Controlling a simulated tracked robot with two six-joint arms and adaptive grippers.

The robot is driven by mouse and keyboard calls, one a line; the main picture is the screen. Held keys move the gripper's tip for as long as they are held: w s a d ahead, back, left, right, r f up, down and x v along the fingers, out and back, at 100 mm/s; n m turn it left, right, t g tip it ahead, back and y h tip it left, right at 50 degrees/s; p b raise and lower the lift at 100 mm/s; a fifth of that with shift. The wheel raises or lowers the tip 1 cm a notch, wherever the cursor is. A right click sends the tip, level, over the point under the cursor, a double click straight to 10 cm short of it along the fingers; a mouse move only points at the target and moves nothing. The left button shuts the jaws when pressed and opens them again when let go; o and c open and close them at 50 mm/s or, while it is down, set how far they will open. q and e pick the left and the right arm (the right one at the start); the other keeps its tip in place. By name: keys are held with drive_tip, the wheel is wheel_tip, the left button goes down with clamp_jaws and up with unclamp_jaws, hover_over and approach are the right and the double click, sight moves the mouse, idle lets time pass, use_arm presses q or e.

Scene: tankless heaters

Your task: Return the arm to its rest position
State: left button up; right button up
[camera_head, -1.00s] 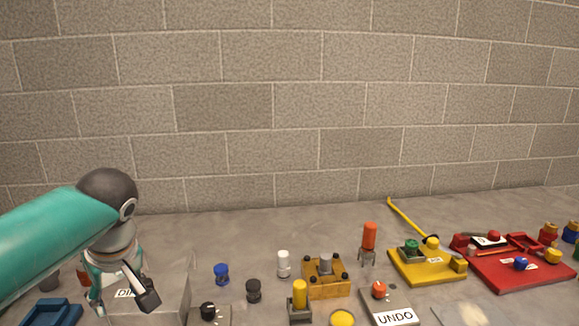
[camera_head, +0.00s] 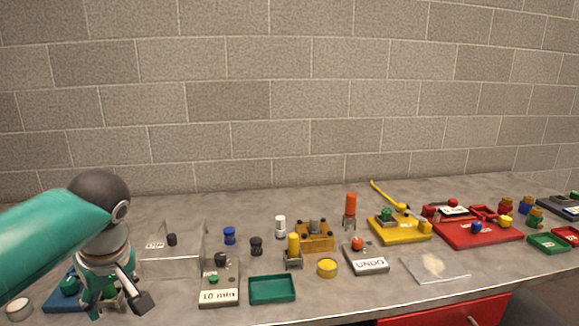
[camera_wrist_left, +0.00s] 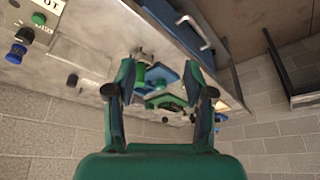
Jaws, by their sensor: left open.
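My left arm is teal and comes in from the left in the head view. My left gripper (camera_head: 118,303) points down over the left end of the grey bench (camera_head: 340,290), in front of a blue tray with a green item (camera_head: 66,286). In the left wrist view my left gripper (camera_wrist_left: 160,72) has its two fingers spread wide, with nothing held between them. A blue tray and green parts (camera_wrist_left: 160,85) show beyond the fingers; the distance is hard to tell. My right arm and gripper do not show.
A clear box (camera_head: 172,262) stands right of the gripper. Also on the bench are a "10 min" timer (camera_head: 218,296), a green tray (camera_head: 272,290), an "UNDO" block (camera_head: 368,264), a yellow board (camera_head: 400,232) and a red board (camera_head: 480,236). A brick wall stands behind.

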use_arm(q)
drive_tip(key=s+d+f+m+g+h+p, duration=0.1)
drive_tip(key=s+f+g, duration=0.2)
drive_tip(key=f, duration=1)
drive_tip(key=s+d+f+m+g+h, duration=0.1)
drive_tip(key=s+f+g, duration=0.2)
drive_tip(key=f, duration=1)
drive_tip(key=s+d+f+m+h+p, duration=0.1)
drive_tip(key=s+d+f+m+h, duration=0.4)
drive_tip(key=s+d+f, duration=1.15)
drive_tip(key=w+f+t, duration=0.1)
drive_tip(key=w+a+m+t, duration=0.1)
drive_tip(key=w, duration=0.1)
drive_tip(key=w+f+t, duration=0.1)
drive_tip(key=t, duration=0.1)
drive_tip(key=shift+w+a+f+m+h, duration=0.2)
drive_tip(key=shift+f+m+h, duration=0.1)
drive_tip(key=shift+f, duration=0.05)
